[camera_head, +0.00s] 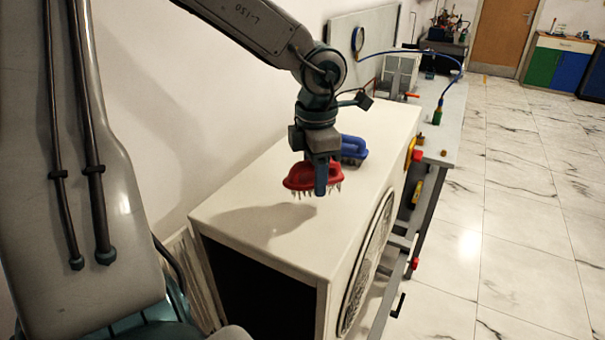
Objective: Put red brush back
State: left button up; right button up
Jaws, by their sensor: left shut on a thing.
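The red brush (297,178) is in my left gripper (321,178), bristles pointing down. It hangs above the white top of a box-shaped unit (262,225), and a shadow lies on that top to the left. The gripper is shut on the brush, and its fingers hide part of it. A blue brush (353,148) sits on the same top just behind and to the right of the red one. My right gripper is not in view.
A round grille (368,262) is on the unit's right side. A grey bench (446,120) behind holds a green-bodied tool (437,116) and a blue hose (440,57). The near part of the unit's top is clear. Open tiled floor (500,220) lies to the right.

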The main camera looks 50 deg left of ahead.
aim_at(312, 187)
pick_arm(q)
jog(key=f, duration=0.2)
jog(key=a+f, duration=0.1)
jog(key=f, duration=0.1)
jog(key=shift+w+a+b, duration=0.1)
jog(key=shift+w+b, duration=0.15)
jog(key=shift+b, duration=0.1)
jog(key=shift+c, duration=0.3)
jog(key=shift+r, duration=0.1)
jog(key=shift+s+d+r, duration=0.1)
jog(key=shift+s+d, duration=0.1)
jog(key=shift+d, duration=0.25)
jog(key=shift+c, duration=0.2)
jog(key=o, duration=1.2)
jog(key=shift+w+a+f, duration=0.1)
jog(key=shift+a+f, duration=0.1)
jog(key=shift+a, duration=0.05)
jog(key=shift+c, duration=0.2)
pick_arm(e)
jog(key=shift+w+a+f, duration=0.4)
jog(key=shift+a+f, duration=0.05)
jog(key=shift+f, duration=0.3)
pick_arm(q)
jog(key=shift+d+r, duration=0.1)
jog(key=shift+d, duration=0.05)
